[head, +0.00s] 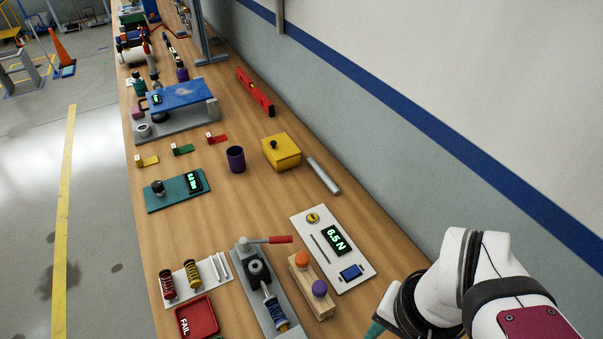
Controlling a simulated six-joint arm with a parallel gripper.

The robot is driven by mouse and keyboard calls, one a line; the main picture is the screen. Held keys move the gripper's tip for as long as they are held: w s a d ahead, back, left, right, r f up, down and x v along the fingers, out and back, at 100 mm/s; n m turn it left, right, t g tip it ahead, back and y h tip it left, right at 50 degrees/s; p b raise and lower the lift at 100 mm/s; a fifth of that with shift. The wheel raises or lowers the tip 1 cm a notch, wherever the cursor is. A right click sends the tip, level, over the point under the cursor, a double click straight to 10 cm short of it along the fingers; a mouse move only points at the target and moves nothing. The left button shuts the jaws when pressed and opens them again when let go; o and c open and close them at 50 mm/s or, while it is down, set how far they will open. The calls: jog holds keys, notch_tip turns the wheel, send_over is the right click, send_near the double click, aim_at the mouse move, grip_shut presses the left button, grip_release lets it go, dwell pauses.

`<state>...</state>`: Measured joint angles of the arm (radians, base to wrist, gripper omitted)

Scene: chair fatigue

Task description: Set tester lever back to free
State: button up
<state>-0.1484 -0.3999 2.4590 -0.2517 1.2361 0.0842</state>
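The tester (268,290) is a grey plate at the front of the bench with a dark round clamp and a blue-and-metal spring on it. Its lever (280,239) has a red grip and lies roughly level, pointing right from a grey post at the tester's back. Markings for its positions cannot be read. My arm enters at the lower right. Only a teal sliver (375,329) that seems to be part of my gripper shows at the bottom edge, right of and apart from the tester; its fingers are out of frame.
Right of the tester stand a wooden block (311,287) with orange and purple knobs and a white panel (333,249) reading 6.5 N. Left are a spring rack (208,271) and a red FAIL tray (197,318). A teal gauge plate (177,190) and yellow box (281,152) are farther back.

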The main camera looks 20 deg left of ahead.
aim_at(270, 240)
jog(key=w+a+n, duration=0.1)
jog(key=w+a, duration=0.2)
jog(key=w+a+f+n+t, duration=0.1)
jog(key=w+a+n, duration=0.1)
jog(key=w, duration=0.1)
jog(key=w+a+n, duration=0.1)
jog(key=w+a, duration=0.2)
jog(key=shift+a+f+t+h, duration=0.3)
jog(key=shift+f+h, duration=0.1)
jog(key=c, duration=0.5)
jog(key=w+a+f+n, duration=0.1)
jog(key=a, duration=0.2)
jog(key=w+a+f+n+t, duration=0.1)
jog(key=a, duration=0.3)
jog(key=w+a+n+y, duration=0.1)
jog(key=a, duration=0.3)
jog(key=shift+w+a+f+n, duration=0.2)
jog(key=shift+a+f+n, duration=0.05)
jog(key=shift+f+n, duration=0.15)
grip_shut()
jog(key=w+f, duration=0.2)
jog(key=f, duration=0.1)
jog(key=w+a+f, duration=0.1)
jog(key=w+f, duration=0.1)
jog(key=f, duration=0.2)
jog(key=w+a+f, duration=0.1)
jog(key=w+f, duration=0.1)
jog(key=f, duration=0.1)
jog(key=shift+w+a+f, duration=0.1)
jog(key=shift+w+f, duration=0.1)
